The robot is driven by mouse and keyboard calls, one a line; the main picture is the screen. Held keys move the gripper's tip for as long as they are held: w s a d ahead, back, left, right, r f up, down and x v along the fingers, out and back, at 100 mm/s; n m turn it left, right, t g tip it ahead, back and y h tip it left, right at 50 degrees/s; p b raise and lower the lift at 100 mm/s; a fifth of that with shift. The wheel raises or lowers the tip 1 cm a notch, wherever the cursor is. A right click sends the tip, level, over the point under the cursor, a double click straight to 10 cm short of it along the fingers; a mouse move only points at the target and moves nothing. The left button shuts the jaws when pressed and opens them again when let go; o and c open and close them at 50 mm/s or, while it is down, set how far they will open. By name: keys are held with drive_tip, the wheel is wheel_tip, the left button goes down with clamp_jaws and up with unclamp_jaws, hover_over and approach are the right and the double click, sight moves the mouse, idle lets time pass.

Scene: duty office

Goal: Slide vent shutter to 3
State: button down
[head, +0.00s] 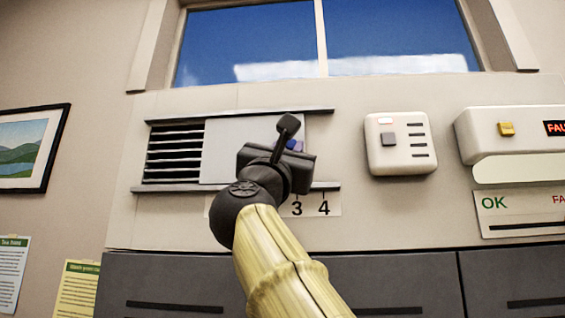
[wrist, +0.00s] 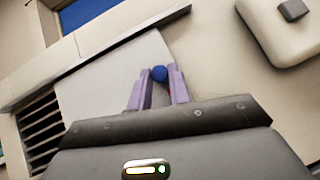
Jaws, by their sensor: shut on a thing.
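The vent shutter (head: 225,150) is a pale flat panel between two dark rails, with open dark slats (head: 173,153) to its left. It also shows in the wrist view (wrist: 105,80). The scale strip below shows 3 (head: 297,208) and 4 (head: 324,208); my arm hides its lower numbers. The panel's right edge is roughly above 3. My gripper (head: 295,145) is at the panel's right part. In the wrist view its purple fingers (wrist: 160,80) are shut on a round blue knob (wrist: 160,73). A small red bit shows beside the knob, partly hidden.
A white switch box (head: 400,144) is on the wall to the right of the vent. Farther right is a panel with a yellow button (head: 506,129). Grey cabinets (head: 400,285) are below, a window above. The wall between vent and switch box is clear.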

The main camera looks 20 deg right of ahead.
drive_tip(key=shift+d, duration=0.35)
drive_tip(key=c, duration=1.3)
unclamp_jaws()
drive_tip(key=shift+s, duration=0.1)
drive_tip(key=b+v, duration=1.1)
drive_tip(key=v, duration=0.6)
drive_tip(key=shift+f+b, duration=0.2)
drive_tip(key=shift+b, duration=0.15)
drive_tip(key=shift+a, duration=0.1)
